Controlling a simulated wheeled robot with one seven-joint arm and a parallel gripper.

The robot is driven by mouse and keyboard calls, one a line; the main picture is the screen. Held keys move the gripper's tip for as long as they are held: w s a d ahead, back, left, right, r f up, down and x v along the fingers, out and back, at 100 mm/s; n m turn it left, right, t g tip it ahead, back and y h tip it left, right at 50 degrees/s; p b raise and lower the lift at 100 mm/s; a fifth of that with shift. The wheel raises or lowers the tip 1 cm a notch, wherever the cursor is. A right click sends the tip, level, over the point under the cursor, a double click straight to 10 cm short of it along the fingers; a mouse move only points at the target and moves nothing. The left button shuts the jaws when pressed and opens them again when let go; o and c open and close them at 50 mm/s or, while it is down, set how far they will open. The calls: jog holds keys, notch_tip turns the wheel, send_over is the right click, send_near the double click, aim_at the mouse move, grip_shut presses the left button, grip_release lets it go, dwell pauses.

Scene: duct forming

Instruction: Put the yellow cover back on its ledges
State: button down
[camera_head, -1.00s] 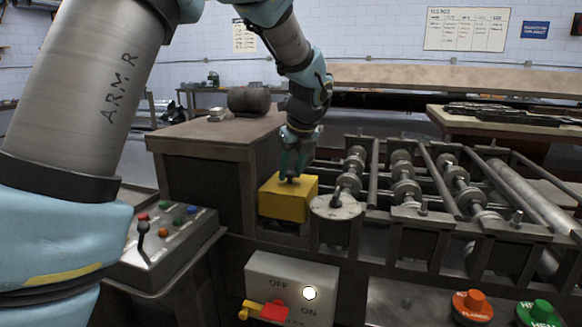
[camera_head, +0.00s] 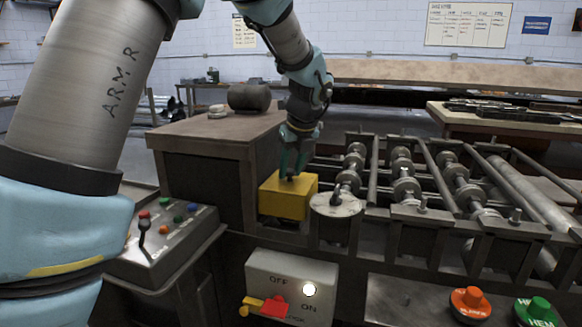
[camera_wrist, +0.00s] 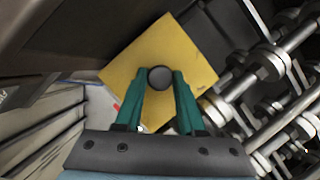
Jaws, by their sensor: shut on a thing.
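The yellow cover (camera_head: 286,201) is a box-shaped piece between the brown cabinet and the first roller shaft of the machine. My gripper (camera_head: 291,172) is above it, pointing down, with its fingers at the cover's top. In the wrist view the cover (camera_wrist: 143,52) shows its square top with a dark round knob (camera_wrist: 160,78) in the middle. My gripper's green fingers (camera_wrist: 160,92) are shut on that knob, one on each side. The ledges are hidden; I cannot tell whether the cover touches them.
The brown cabinet (camera_head: 212,142) stands close on the left. Roller shafts (camera_head: 405,187) and a round disc (camera_head: 336,204) stand close on the right. A switch box (camera_head: 290,283) with a red handle (camera_head: 274,306) is below. A control panel (camera_head: 170,240) is at lower left.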

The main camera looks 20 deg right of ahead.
jog(key=shift+f+p, duration=0.3)
jog(key=shift+f, duration=0.45)
dwell(1.4)
jog(key=shift+f, duration=0.35)
jog(key=shift+f, duration=0.1)
grip_release()
dwell(0.7)
notch_tip(320, 180, up, 9)
jog(key=p, duration=0.9)
